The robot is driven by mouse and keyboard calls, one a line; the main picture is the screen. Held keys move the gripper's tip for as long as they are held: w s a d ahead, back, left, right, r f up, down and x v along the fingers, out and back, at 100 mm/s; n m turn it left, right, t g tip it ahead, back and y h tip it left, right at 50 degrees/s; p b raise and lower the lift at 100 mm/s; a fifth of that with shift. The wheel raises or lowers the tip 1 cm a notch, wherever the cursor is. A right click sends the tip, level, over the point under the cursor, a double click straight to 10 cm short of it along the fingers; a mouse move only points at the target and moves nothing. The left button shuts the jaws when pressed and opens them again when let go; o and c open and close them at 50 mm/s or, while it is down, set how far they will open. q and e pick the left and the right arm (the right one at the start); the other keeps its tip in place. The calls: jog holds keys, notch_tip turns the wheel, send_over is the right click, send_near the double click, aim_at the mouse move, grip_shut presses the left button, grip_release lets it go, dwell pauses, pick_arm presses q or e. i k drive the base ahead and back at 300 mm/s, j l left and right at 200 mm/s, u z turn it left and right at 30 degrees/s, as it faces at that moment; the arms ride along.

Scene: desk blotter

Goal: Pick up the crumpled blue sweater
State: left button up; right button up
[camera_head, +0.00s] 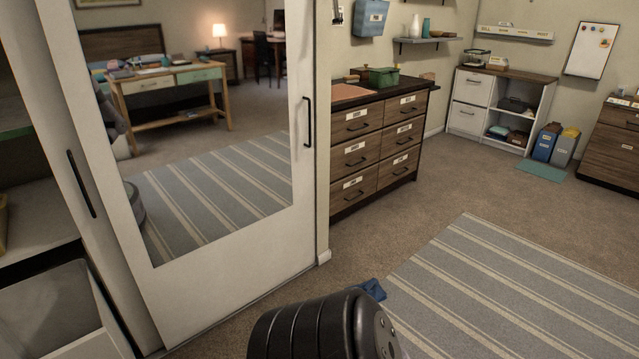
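A small crumpled piece of blue cloth (372,289), which looks like the sweater, lies on the carpet at the lower middle, by the edge of the striped rug. Only its upper part shows. A black ribbed arm link of mine at the bottom of the view hides the rest. Neither of my grippers is in view, so what they hold cannot be seen.
A white sliding door with a mirror (220,170) stands at the left, beside open shelving. A dark-topped drawer chest (380,150) stands beyond it. The striped rug (500,290) and the carpet at the right are clear. Two bins (555,145) stand far right.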

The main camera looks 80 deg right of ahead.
aim_at(373, 288)
jog(key=z, duration=3.1)
jog(key=i+l, duration=0.15)
jog(key=i, duration=0.35)
jog(key=i+l, duration=0.15)
jog(key=i, duration=0.35)
